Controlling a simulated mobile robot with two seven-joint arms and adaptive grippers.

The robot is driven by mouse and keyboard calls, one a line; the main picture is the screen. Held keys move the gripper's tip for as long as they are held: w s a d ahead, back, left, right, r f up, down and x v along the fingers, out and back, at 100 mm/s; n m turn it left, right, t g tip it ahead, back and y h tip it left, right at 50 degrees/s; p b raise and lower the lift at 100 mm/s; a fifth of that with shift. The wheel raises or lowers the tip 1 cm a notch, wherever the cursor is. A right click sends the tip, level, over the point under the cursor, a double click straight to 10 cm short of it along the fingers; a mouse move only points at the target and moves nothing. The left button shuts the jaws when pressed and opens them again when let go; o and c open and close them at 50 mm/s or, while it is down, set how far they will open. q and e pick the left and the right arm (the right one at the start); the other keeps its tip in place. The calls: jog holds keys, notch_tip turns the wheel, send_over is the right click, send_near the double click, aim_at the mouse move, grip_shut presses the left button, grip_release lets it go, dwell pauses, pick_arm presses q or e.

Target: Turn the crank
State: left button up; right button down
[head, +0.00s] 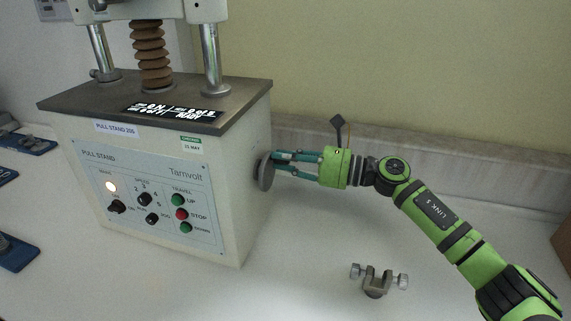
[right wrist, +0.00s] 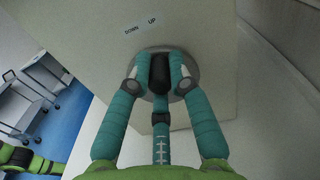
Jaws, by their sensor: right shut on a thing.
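The crank is a grey disc (head: 264,173) on the right side wall of the white pull stand (head: 160,190). In the right wrist view the disc (right wrist: 188,60) carries a black handle (right wrist: 159,72). My right gripper (head: 277,163) reaches the crank from the right. Its teal fingers are shut on the black handle, with fingertips at both sides of it and a third finger below. The handle is hidden by the fingers in the head view. The labels "DOWN" and "UP" (right wrist: 142,26) show on the wall above the crank. My left gripper is not in view.
A small grey metal clamp (head: 376,280) lies on the white bench at the lower right. Blue-based items (head: 18,252) stand at the left edge. The backsplash (head: 400,150) runs behind my right arm. The bench between stand and clamp is clear.

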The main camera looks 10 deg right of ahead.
jog(key=shift+w+d+m, duration=0.1)
jog(key=shift+w+m, duration=0.1)
jog(key=shift+m, duration=0.45)
jog(key=shift+w+d+m, duration=0.1)
jog(key=shift+w+m, duration=0.05)
jog(key=shift+m, duration=0.5)
jog(key=c, duration=1.1)
grip_release()
jog(key=shift+w, duration=0.1)
jog(key=shift+c, duration=0.2)
jog(key=shift+a, duration=0.1)
jog(key=shift+f, duration=0.1)
jog(key=v, duration=1.2)
